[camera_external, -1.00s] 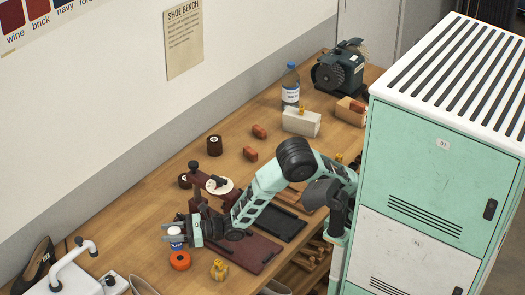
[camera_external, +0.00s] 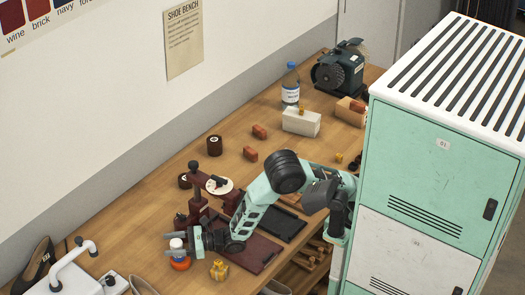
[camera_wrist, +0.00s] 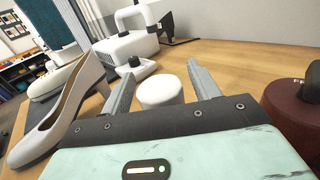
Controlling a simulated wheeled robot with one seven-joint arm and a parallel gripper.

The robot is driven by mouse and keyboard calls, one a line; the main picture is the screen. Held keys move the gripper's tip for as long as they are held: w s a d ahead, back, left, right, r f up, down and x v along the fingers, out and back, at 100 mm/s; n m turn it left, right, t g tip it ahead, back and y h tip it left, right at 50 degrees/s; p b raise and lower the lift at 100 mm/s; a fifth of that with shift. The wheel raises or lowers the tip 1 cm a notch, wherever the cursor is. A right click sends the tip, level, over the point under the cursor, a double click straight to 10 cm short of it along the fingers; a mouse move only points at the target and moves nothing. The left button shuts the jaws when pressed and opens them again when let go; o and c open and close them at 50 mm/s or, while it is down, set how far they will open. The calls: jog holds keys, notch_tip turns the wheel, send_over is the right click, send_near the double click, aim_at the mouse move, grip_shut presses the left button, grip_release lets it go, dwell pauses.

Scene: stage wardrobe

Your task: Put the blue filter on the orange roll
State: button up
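The blue filter shows as a small cylinder with a white top and a blue band (camera_external: 176,244) in the external view. It stands upright directly above the orange roll (camera_external: 181,264), which lies on the bench; the roll is partly hidden. They look in contact, but I cannot be sure. My gripper (camera_external: 172,249) is down around the filter from the side. In the wrist view the filter's white top (camera_wrist: 160,92) sits between my gripper's two fingers (camera_wrist: 161,70), with narrow gaps beside it, so the gripper looks open. The roll is hidden there.
A yellow block (camera_external: 219,269) lies right of the roll. A dark red stand (camera_external: 196,200) with a white disc (camera_external: 219,186) is close behind my gripper. Brick-red blocks (camera_external: 260,131) lie farther back.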

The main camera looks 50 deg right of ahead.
jog(key=shift+s+d+r, duration=0.1)
jog(key=shift+r, duration=0.05)
jog(key=b+v, duration=0.1)
jog(key=v, duration=1)
jog(key=shift+s+d, duration=0.25)
jog(key=shift+d, duration=0.05)
